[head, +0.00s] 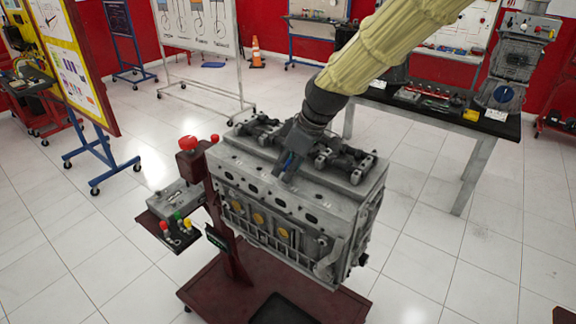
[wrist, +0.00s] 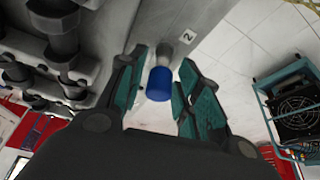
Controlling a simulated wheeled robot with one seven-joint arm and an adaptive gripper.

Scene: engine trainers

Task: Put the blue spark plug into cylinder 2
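The blue spark plug (wrist: 160,86) is between my gripper's two teal fingers (wrist: 160,80) in the wrist view. A row of dark holes runs along the block's near top edge.
The engine stands on a dark red stand (head: 235,285). Dark valve gear (head: 345,157) rises behind my gripper. A side tray (head: 160,230) holds small red, green and yellow pieces. A workbench (head: 440,115) stands at the right.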

